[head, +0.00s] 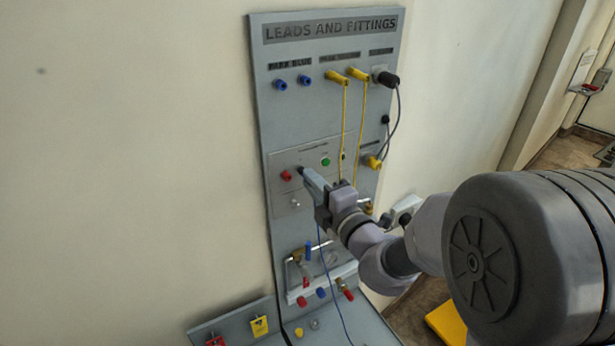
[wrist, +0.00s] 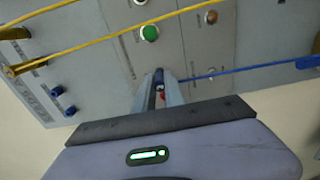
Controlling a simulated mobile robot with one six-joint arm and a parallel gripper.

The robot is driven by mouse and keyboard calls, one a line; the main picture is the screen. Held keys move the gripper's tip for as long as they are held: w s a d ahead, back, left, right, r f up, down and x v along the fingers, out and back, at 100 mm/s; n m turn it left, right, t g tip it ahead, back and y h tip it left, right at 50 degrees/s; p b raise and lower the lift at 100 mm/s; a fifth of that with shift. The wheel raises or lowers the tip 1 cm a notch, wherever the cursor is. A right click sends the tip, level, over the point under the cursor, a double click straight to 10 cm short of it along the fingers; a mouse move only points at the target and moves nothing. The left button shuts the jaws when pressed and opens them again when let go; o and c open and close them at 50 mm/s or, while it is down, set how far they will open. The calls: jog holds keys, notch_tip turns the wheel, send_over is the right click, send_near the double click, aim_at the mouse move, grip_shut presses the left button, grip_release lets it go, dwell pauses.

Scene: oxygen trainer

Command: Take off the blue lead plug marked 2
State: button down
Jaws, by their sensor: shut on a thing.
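My gripper (head: 305,173) is at the middle panel of the grey board, beside a red socket or plug. In the wrist view my gripper (wrist: 160,88) has its two fingers closed around a small dark blue plug (wrist: 159,74). The blue lead (wrist: 225,70) runs from there to the right of the wrist view. In the head view the blue lead (head: 325,265) hangs down from the gripper to the lower shelf. The fingers hide most of the plug. I cannot read a mark on it, nor tell whether it is seated in the panel.
Two yellow leads (head: 344,125) hang down the board to the right of my gripper. A grey cable with a black plug (head: 389,79) is at the top right. A green button (head: 325,162) sits just above the gripper. Blue fittings (head: 281,85) are at the upper left.

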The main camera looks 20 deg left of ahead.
jog(key=v, duration=0.5)
dwell(0.5)
